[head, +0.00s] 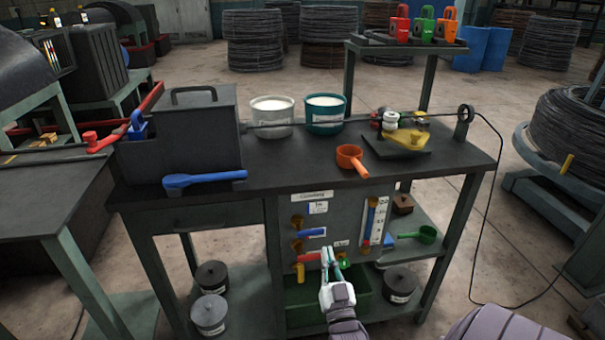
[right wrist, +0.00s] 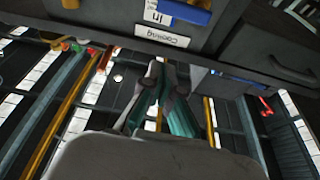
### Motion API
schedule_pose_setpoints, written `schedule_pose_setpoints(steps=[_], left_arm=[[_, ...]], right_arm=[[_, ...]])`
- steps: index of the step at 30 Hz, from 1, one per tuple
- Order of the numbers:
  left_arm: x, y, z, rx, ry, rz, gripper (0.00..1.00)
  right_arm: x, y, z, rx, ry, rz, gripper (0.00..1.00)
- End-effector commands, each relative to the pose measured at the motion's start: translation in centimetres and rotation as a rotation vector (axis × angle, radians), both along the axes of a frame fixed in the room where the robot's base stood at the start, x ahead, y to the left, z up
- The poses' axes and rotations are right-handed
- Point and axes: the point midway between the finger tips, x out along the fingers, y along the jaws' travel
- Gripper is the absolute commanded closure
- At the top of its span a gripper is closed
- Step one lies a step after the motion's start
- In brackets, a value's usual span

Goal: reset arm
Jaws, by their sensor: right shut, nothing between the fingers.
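My right gripper (head: 332,256) is in front of the lower part of the grey panel (head: 340,195) under the workbench, its fingers pointing up. It is shut and empty. It also shows in the right wrist view (right wrist: 158,75), with its fingertips together. My left gripper is not in view.
The dark workbench (head: 230,203) carries a grey box (head: 185,135), a white bucket (head: 272,112), a teal bucket (head: 325,115) and an orange scoop (head: 351,157). A green bin (head: 300,308) is below the panel. A wire coil stand (head: 560,200) is at right.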

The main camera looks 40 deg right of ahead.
Motion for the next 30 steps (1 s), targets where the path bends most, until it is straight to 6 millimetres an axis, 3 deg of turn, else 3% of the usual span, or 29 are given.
schedule_pose_setpoints(steps=[7, 11, 14, 16, 20, 23, 26, 30], left_arm=[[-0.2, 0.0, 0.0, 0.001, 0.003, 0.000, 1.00], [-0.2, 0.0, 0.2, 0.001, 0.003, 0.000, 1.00], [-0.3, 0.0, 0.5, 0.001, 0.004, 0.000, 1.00], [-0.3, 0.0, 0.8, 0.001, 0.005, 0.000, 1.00], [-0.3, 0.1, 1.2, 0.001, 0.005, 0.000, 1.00], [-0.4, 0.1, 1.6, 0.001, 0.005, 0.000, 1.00], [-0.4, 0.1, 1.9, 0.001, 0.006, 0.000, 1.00], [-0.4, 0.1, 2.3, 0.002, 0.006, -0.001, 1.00]], right_arm=[[0.1, 0.0, -0.1, 0.001, 0.003, 0.001, 1.00], [0.8, 1.0, -2.4, 0.030, 0.060, 0.033, 1.00], [1.9, 3.2, -7.1, 0.086, 0.180, 0.096, 1.00], [2.2, 5.5, -11.5, 0.132, 0.296, 0.153, 1.00], [1.0, 10.3, -20.4, 0.207, 0.540, 0.261, 1.00], [-1.7, 13.8, -26.6, 0.249, 0.732, 0.337, 1.00], [-5.9, 16.9, -32.4, 0.279, 0.930, 0.404, 1.00], [-13.8, 19.9, -39.2, 0.298, 1.211, 0.480, 1.00]])
